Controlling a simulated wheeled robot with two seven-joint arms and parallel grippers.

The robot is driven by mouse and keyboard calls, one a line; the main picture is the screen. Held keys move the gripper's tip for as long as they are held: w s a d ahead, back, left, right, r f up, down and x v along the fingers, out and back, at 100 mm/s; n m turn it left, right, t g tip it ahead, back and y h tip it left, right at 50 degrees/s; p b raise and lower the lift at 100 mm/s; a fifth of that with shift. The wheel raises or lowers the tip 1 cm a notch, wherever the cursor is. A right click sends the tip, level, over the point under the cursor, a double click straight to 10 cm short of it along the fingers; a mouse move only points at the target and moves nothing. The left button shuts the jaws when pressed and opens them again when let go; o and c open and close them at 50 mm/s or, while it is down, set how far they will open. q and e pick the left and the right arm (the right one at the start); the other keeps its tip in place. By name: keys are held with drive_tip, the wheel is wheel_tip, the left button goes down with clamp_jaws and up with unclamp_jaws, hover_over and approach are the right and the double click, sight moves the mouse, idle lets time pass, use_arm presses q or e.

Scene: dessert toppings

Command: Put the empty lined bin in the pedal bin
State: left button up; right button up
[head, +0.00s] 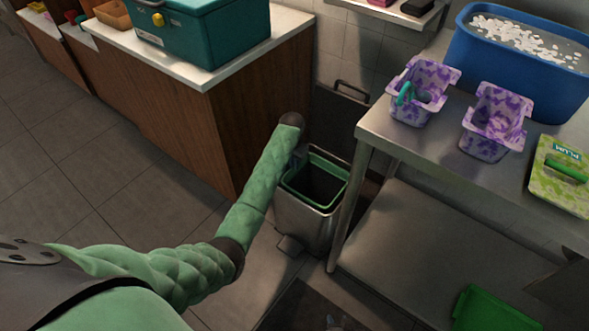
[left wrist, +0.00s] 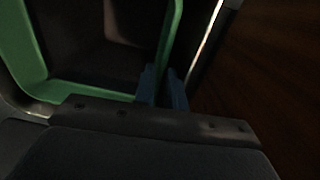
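The silver pedal bin (head: 305,218) stands on the floor between the wooden counter and the steel table, with its dark lid (head: 338,112) raised. The lined bin (head: 325,203) with a green rim sits inside its opening, and its inside looks dark and empty. The green rim also shows in the left wrist view (left wrist: 30,60). My left gripper (head: 299,160) is at the bin's upper left edge. In the left wrist view its blue fingers (left wrist: 163,88) stand close together on either side of the green rim, shut on it. My right gripper is not seen.
The steel table (head: 375,128) stands close on the right, holding purple-patterned tubs (head: 495,120) and a blue basin (head: 510,75). The wooden counter (head: 262,95) is close on the left. A green item (head: 495,312) is low at right. The tiled floor at left is clear.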

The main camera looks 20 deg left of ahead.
use_arm(q)
wheel_tip(320, 180, up, 8)
drive_tip(key=shift+a+f+p, duration=0.15)
drive_tip(key=shift+f+p, duration=0.05)
drive_tip(key=shift+p, duration=0.1)
idle(0.3)
